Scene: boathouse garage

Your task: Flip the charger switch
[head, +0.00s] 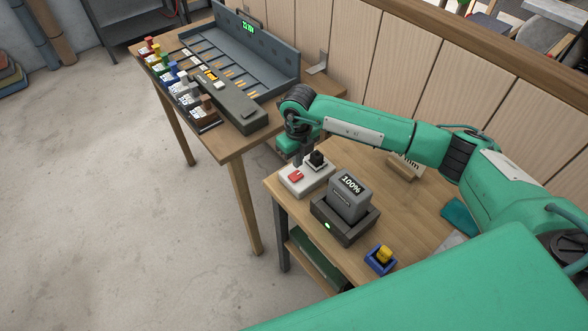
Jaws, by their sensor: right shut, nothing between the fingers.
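A light grey switch box (310,180) with a red rocker (296,176) and a black plug-like piece (317,158) sits at the left end of the near workbench. Beside it stands the dark charger (344,227), with a grey battery (350,196) in it reading 100% and a green light lit on its front. My right gripper (298,164) points down just above the back left of the switch box, shut and empty. Whether its tips touch the box or rocker, I cannot tell. My left gripper is out of view.
A blue tray (380,260) with a yellow piece stands near the workbench's front edge. A teal cloth (459,215) and a small wooden sign stand lie farther right. Another table (230,145) at left holds a slotted dark rack (255,55) and several coloured pieces. A wood-panel wall runs behind.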

